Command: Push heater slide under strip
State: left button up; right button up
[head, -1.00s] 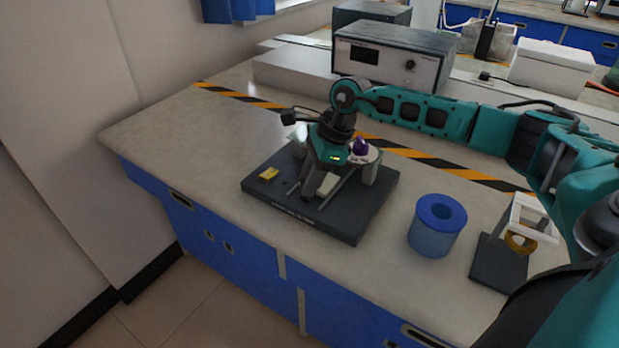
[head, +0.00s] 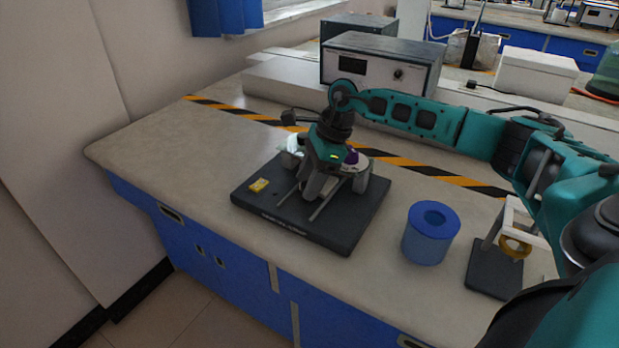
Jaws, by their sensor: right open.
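The dark base plate (head: 340,236) lies on the bench and carries a small apparatus. Two thin light rails (head: 323,207) run along it. My right gripper (head: 308,192) points down over the rails, open, with its fingers low near the plate. The heater slide is mostly hidden behind the gripper, and I cannot tell whether the fingers touch it. A round light platform with a purple knob (head: 352,157) stands on a grey post (head: 361,181) at the right. A small yellow piece (head: 259,185) lies at the plate's left. I cannot make out the strip. My left gripper is not in view.
A blue cylinder (head: 430,234) and a dark stand with a white frame and an amber ring (head: 513,247) stand right of the plate. A grey instrument box (head: 379,68) is behind. The bench left of the plate (head: 170,150) is clear.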

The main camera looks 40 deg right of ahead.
jog(key=v, duration=1.3)
